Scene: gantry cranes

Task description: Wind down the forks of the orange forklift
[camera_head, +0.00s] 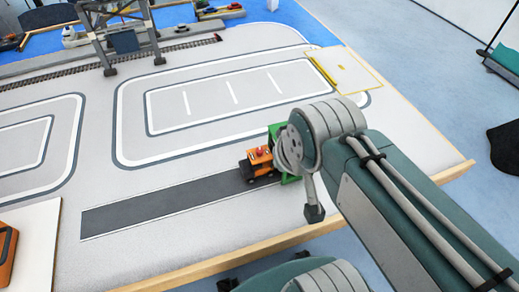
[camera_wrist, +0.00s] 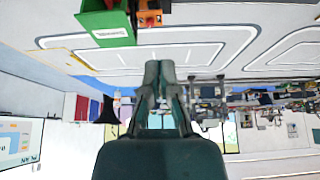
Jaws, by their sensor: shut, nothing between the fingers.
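The orange forklift (camera_head: 258,161) stands at the right end of a dark grey strip on the table. A red part shows on its top. In the wrist view part of the orange forklift (camera_wrist: 149,17) shows at the top edge, cut off. A green box (camera_wrist: 104,28) stands right beside it; in the head view the box (camera_head: 291,178) is partly behind my arm. The forks cannot be made out in either view. My gripper (camera_wrist: 160,66) is shut and empty, with its fingertips apart from the forklift and the box.
The dark strip (camera_head: 150,205) left of the forklift is clear. A wooden edge (camera_head: 220,268) borders the table's front. A grey gantry crane (camera_head: 122,40) stands at the back left over rails. A white board with an orange object (camera_head: 6,255) lies at the left.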

